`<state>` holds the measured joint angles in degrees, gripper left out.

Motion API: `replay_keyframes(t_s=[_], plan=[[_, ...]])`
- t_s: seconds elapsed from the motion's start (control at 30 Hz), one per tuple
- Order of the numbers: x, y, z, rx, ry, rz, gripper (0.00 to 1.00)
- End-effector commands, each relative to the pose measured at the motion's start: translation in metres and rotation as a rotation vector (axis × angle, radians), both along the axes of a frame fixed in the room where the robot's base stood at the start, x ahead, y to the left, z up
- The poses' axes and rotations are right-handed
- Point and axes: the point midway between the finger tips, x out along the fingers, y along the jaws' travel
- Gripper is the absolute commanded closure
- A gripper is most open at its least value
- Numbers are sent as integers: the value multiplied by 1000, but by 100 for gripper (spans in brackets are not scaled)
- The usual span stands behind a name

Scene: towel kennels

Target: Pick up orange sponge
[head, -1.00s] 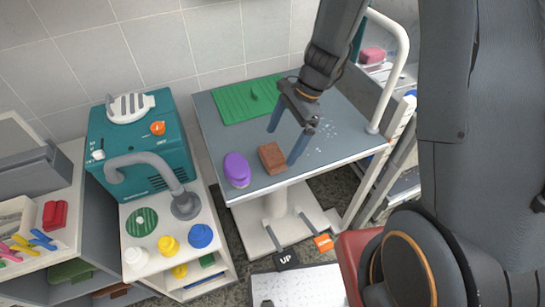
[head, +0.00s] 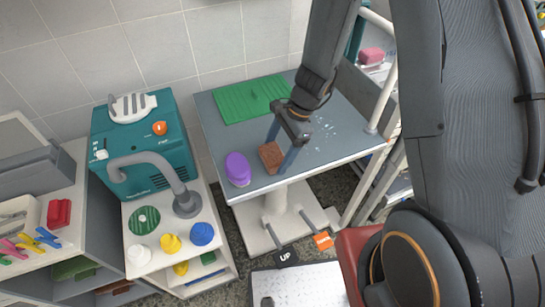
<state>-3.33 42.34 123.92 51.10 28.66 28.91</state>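The orange sponge looks like a brown-orange block (head: 269,155) lying near the front edge of the grey table (head: 318,155), in the head view. My gripper (head: 275,158) is open above the table and points down. Its two fingertips are on either side of the block, one at the back and one at the front right, and the front finger covers part of the block's right side. I cannot tell whether either finger touches it. The block still rests on the table.
A purple oval object (head: 238,167) stands close to the block's left. A green mat (head: 240,101) lies at the table's back. White specks (head: 324,128) are on the right. A teal machine (head: 163,152) with a grey hose stands left of the table. A white rail (head: 384,97) rises at the right.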

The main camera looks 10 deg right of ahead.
Motion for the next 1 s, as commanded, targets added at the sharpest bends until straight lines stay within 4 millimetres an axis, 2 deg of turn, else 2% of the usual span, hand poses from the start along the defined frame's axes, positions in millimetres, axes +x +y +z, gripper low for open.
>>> replay_keyframes(t_s=[0.07, 0.27, 0.47, 1.0], plan=[[0, 0, 0, 0, 0, 0, 51], [0, 0, 1, 0, 0, 0, 51], [1, 0, 11, 2, -2, 1, 51], [1, 0, 84, 0, -4, 2, 51]])
